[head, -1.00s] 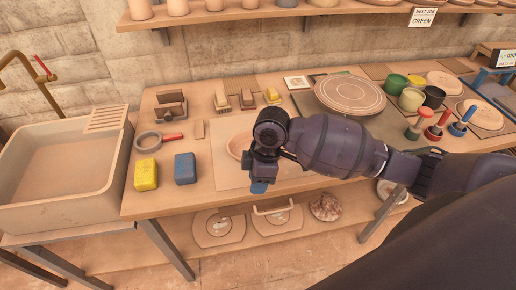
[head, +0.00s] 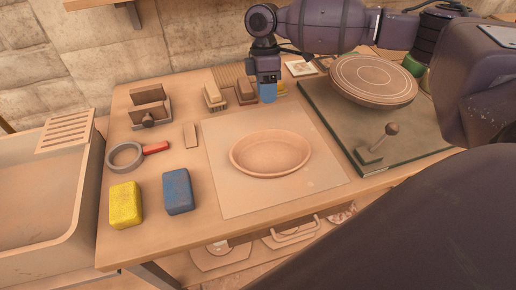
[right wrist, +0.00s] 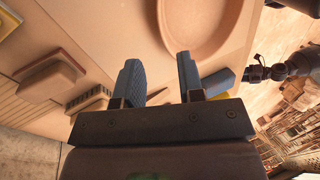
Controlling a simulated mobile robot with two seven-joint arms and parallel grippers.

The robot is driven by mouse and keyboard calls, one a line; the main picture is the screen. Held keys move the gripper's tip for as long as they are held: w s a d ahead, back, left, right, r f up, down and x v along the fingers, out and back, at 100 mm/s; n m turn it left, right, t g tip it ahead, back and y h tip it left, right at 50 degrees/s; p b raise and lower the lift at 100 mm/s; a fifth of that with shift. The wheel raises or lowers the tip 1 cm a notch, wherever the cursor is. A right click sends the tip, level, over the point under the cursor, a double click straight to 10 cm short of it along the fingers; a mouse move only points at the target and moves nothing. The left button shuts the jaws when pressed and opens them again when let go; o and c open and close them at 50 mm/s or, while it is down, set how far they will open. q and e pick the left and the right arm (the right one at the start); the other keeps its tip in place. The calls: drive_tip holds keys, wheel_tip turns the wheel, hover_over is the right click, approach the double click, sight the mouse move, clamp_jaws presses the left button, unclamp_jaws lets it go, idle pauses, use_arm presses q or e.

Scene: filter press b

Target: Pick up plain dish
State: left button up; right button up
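The plain dish (head: 270,154) is a shallow, oval-looking clay dish. It lies on a pale square board (head: 230,195) in the middle of the table. It also shows at the top of the right wrist view (right wrist: 195,25), partly cut off. My right gripper (head: 268,92) is above the back of the table, behind the dish and apart from it. In the right wrist view its two fingers (right wrist: 160,75) stand apart with nothing between them. My left gripper is not in view.
A blue sponge (head: 178,191) and a yellow sponge (head: 125,205) lie left of the board. A ring-shaped tool with a red handle (head: 125,156) and several brushes are behind. A round wheel (head: 373,80) stands on a dark slab at right. A sink (head: 40,190) is at left.

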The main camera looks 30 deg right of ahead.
sight(270, 154)
drive_tip(key=x, duration=0.4)
drive_tip(key=shift+s+f, duration=0.1)
drive_tip(key=shift+f, duration=0.3)
drive_tip(key=shift+s+a+f+b, duration=0.2)
drive_tip(key=shift+f+b, duration=0.1)
drive_tip(key=shift+f, duration=0.4)
drive_tip(key=x, duration=0.4)
drive_tip(key=shift+s+a+f, duration=0.1)
drive_tip(key=shift+a, duration=0.05)
drive_tip(key=shift+f, duration=0.15)
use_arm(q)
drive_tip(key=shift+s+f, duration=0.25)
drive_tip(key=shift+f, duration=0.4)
